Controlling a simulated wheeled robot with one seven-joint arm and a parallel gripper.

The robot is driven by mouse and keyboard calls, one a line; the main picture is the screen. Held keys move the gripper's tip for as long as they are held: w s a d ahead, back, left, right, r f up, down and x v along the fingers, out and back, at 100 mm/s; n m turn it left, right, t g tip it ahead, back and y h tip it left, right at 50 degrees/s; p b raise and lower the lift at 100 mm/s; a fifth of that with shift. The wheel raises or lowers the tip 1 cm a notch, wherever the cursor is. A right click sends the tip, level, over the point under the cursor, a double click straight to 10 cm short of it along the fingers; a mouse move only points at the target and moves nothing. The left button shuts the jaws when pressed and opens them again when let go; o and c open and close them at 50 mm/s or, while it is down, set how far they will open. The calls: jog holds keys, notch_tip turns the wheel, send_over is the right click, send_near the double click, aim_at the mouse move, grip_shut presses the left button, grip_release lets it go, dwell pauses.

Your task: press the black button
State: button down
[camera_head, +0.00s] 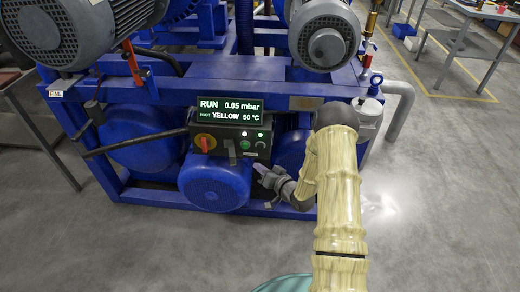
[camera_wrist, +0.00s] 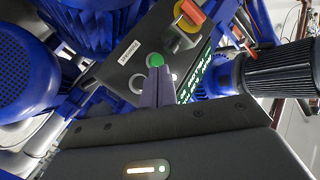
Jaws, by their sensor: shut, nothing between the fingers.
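The control box (camera_head: 230,142) is dark, on the front of the blue pump frame. It carries a red and yellow rotary knob (camera_head: 205,143) on its left and small round buttons and lamps on its right. A small dark round spot (camera_head: 245,145) there looks like the black button. My gripper (camera_head: 262,170) is shut and empty, just below and right of the box. In the wrist view its fingers (camera_wrist: 156,75) point at the panel, beside a green round button (camera_wrist: 155,60) and a pale-ringed button (camera_wrist: 137,83).
A display (camera_head: 230,109) above the box reads RUN, 0.05 mbar, YELLOW, 50 °C. A blue motor (camera_head: 214,184) bulges below the box, close left of my gripper. A grey pipe (camera_head: 400,108) stands right of the frame. The grey floor (camera_head: 440,200) at right is clear.

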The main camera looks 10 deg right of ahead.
aim_at(260, 147)
jog(key=w+d+b, duration=0.1)
jog(key=w+d, duration=0.1)
jog(key=w, duration=0.4)
jog(key=shift+w, duration=0.15)
dwell(1.9)
jog(key=shift+w+d, duration=0.1)
jog(key=shift+w, duration=0.2)
jog(key=shift+w+d+b, duration=0.15)
jog(key=shift+w+b, duration=0.15)
jog(key=shift+w, duration=0.1)
dwell(0.8)
jog(key=shift+s, duration=0.15)
jog(key=shift+s+a, duration=0.3)
jog(key=shift+s, duration=0.4)
